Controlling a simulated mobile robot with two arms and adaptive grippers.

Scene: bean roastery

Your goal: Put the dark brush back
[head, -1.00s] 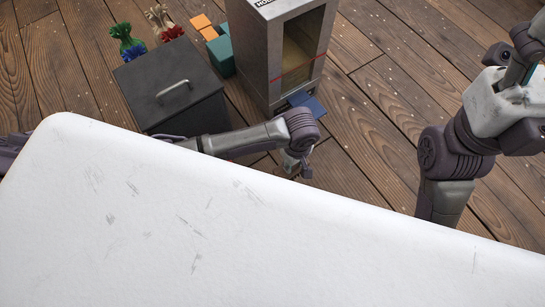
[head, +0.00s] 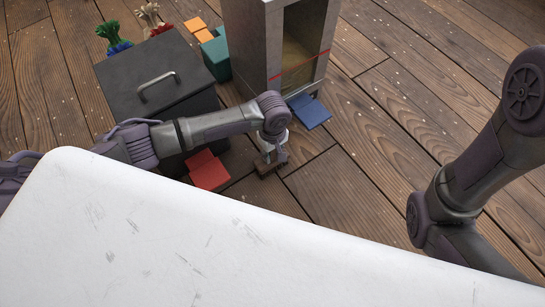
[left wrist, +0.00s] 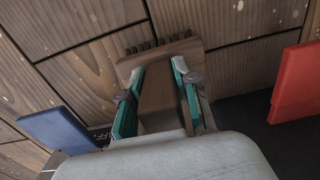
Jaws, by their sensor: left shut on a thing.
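My left gripper (head: 271,157) is low over the floor in the head view, between the red pad and the blue pad. In the left wrist view its two teal-lined fingers (left wrist: 161,92) are shut on the handle of a brown wooden brush (left wrist: 160,62). The brush has a wide head with dark bristles along its far edge. In the head view the brush is small and partly hidden by the gripper. My right arm is at the right of the head view; its gripper is out of frame.
A dark lidded bin (head: 160,84) stands left of the gripper, with a red pad (head: 208,170) at its foot. A grey cabinet (head: 260,50) with an open front has a blue pad (head: 310,111) before it. A teal box (head: 217,55) stands behind. The wooden floor rightward is clear.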

